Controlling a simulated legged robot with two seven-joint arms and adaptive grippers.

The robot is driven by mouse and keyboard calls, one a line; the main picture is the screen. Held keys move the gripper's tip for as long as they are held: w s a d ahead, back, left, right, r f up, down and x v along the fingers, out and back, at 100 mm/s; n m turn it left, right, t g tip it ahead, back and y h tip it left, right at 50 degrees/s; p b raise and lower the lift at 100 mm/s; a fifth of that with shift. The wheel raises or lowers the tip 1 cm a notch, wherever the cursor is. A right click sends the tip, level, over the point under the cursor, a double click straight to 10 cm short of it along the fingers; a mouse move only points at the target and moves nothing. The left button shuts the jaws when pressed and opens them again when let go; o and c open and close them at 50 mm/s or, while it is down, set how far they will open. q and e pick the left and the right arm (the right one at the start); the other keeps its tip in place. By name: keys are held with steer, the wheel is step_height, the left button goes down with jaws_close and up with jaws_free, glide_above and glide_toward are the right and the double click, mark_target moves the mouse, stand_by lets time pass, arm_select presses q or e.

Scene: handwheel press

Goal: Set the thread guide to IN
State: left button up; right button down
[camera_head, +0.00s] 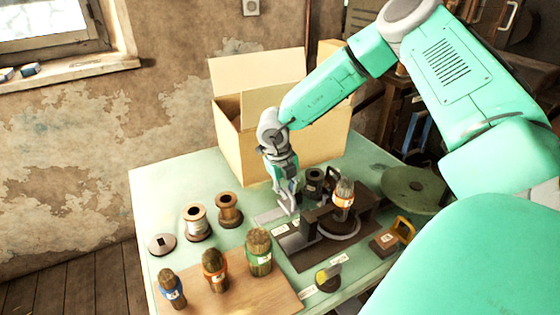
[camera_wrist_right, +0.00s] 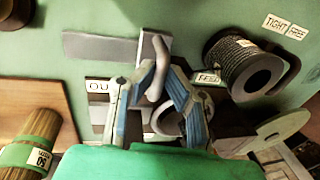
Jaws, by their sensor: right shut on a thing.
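The thread guide shows in the right wrist view as a grey curved hook (camera_wrist_right: 158,66) standing on a light metal plate. My right gripper (camera_wrist_right: 155,85) has its two fingers on either side of the hook and is shut on it. A partly covered label reading "OU" (camera_wrist_right: 98,87) lies left of the fingers; no IN label is readable. In the head view my right gripper (camera_head: 288,204) reaches down at the left side of the dark press (camera_head: 310,250), and the guide is too small to make out there. My left gripper is not in view.
A black spool (camera_wrist_right: 245,62) sits close right of the fingers, near a "FEED" label (camera_wrist_right: 207,77). A brush-like bundle with an orange band (camera_head: 344,198) stands in the press. Copper spools (camera_head: 229,211) and banded bundles (camera_head: 259,250) stand left. An open cardboard box (camera_head: 236,150) is behind.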

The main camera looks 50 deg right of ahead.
mark_target(283, 205)
steer(key=shift+w+d+r+h, duration=0.15)
steer(key=shift+w+r+h, duration=0.15)
steer(key=shift+r, duration=0.1)
steer(key=c, duration=1.7)
jaws_free()
steer(key=shift+a, duration=0.2)
steer(key=shift+o, duration=0.5)
steer(key=shift+s+a+r, duration=0.1)
steer(key=shift+s+r, duration=0.1)
steer(key=shift+s, duration=0.3)
steer(key=shift+d+f, duration=0.25)
steer(key=shift+d, duration=0.15)
steer(key=shift+w+d+r, duration=0.1)
steer(key=shift+w+d, duration=0.05)
steer(key=shift+w, duration=0.05)
steer(key=shift+w+r, duration=0.1)
steer(key=shift+r, duration=0.25)
steer(key=v, duration=1.1)
steer(key=shift+s, duration=0.3)
